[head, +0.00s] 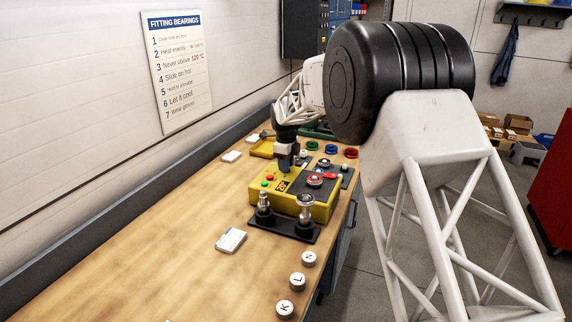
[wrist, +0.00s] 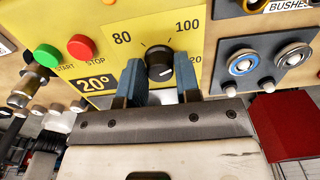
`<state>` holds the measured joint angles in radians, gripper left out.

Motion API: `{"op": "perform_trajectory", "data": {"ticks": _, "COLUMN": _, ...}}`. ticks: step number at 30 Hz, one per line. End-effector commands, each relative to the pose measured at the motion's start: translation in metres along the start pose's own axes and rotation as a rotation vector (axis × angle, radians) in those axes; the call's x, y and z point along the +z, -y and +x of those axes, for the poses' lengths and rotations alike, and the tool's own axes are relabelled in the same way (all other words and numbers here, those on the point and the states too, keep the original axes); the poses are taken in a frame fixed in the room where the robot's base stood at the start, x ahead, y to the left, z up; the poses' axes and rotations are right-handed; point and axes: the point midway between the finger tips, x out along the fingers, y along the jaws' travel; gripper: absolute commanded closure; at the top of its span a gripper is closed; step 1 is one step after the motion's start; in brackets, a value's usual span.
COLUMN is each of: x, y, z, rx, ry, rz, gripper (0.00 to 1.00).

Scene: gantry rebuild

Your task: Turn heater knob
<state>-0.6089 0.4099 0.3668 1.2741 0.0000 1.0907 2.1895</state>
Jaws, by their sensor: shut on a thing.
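The heater is a yellow box (head: 256,197) on the wooden bench; its yellow face (wrist: 105,45) shows in the wrist view. The heater knob (wrist: 159,62) is black and round with a pale pointer mark, on a scale where 80 and 100 are readable and a third number is partly covered. My gripper (wrist: 159,78) has one blue finger on each side of the knob and is shut on it. In the head view my gripper (head: 285,155) reaches down to the heater and hides the knob. A black display (wrist: 95,84) reads 20°.
A green START button (wrist: 47,56) and red STOP button (wrist: 81,47) sit left of the knob. A grey panel (wrist: 268,35) with ring-shaped parts lies right of it. A black stand (head: 283,228) with two posts is in front of the heater.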

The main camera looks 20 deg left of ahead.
Motion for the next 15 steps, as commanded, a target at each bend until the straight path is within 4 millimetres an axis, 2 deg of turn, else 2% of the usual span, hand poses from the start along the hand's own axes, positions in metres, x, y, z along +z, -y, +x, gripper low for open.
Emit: {"op": "perform_trajectory", "data": {"ticks": 15, "x": 0.0, "y": -0.0001, "z": 0.0006, "rx": 0.001, "ry": 0.0, "rz": 0.465, "gripper": 0.93}}
